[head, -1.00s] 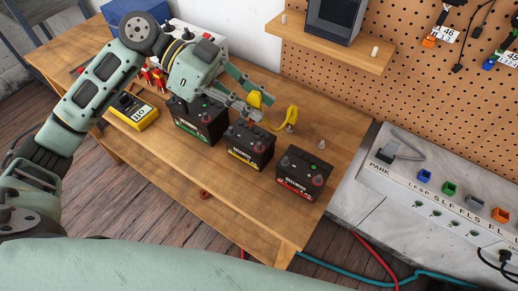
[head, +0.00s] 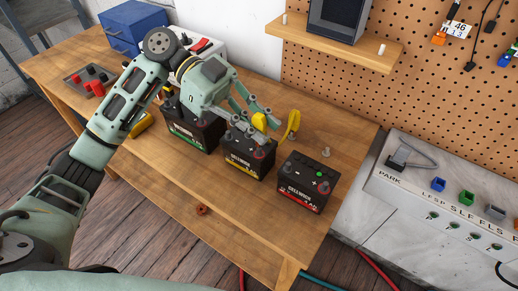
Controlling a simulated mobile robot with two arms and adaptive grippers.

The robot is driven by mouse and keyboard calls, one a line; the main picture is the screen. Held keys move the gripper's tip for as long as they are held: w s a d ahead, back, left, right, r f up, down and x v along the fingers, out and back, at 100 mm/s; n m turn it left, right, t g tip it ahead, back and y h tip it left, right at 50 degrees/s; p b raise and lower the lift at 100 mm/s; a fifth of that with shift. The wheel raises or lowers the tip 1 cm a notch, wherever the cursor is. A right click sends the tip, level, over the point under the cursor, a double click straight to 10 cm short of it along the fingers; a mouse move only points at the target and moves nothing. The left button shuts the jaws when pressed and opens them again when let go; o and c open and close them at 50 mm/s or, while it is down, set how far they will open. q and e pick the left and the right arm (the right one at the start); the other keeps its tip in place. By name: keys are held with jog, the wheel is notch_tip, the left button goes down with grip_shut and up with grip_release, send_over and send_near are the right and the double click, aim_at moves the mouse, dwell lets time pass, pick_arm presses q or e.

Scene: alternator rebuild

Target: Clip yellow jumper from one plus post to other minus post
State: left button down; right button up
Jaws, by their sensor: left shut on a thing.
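Three black batteries stand in a row on the wooden bench in the head view: one with a green label (head: 190,133), one with a yellow label (head: 244,160) in the middle, and one with a red label (head: 302,191) at the right. My left gripper (head: 264,124) is above the middle battery's far right part and is shut on the yellow jumper (head: 293,124). The jumper's lead loops out to the right of the fingers. The fingers hide part of the middle battery's top, and I cannot tell whether the jumper touches a post. My right gripper is out of view.
A small metal piece (head: 326,152) lies on the bench (head: 235,205) behind the red-label battery. A blue drawer box (head: 135,27) and a tray with red and black pieces (head: 86,82) are at the left. A grey panel (head: 428,200) stands right.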

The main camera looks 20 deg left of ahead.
aim_at(258, 114)
pick_arm(q)
jog(key=shift+f, duration=0.15)
jog(key=shift+f+b, duration=0.7)
jog(key=shift+f, duration=0.15)
jog(key=c, duration=1.7)
grip_release()
jog(key=shift+c, duration=0.2)
notch_tip(258, 114, up, 9)
jog(key=p, duration=0.6)
jog(key=shift+f, duration=0.25)
